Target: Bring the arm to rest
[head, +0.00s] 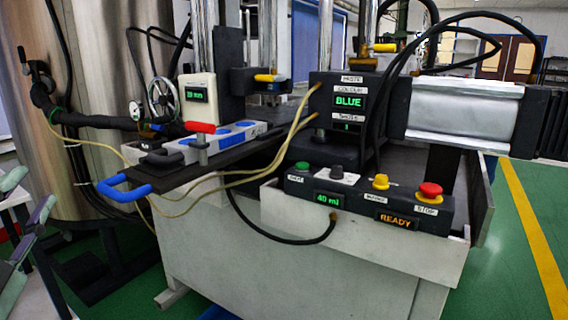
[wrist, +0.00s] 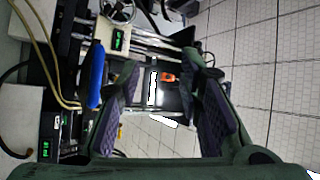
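My gripper (wrist: 160,62) is open, with its two dark green, purple-padded fingers apart and nothing held between them in the wrist view. In the head view, what look like its fingers show at the far left edge, apart from the machine. The dispensing machine (head: 285,243) stands in the middle, its displays reading BLUE, 40 ml and READY. A grey mould with blue patches (head: 232,138) lies on its dark plate, near a red-handled clamp (head: 200,128). A blue handle (head: 124,191) sticks out at the front left; it also shows in the wrist view (wrist: 96,75).
A steel tank (head: 105,160) with dark hoses stands behind on the left. Thin beige hoses (head: 205,213) loop in front of the machine. A control box with a red stop button (head: 430,190) sits at the front right. Green floor is open on the right.

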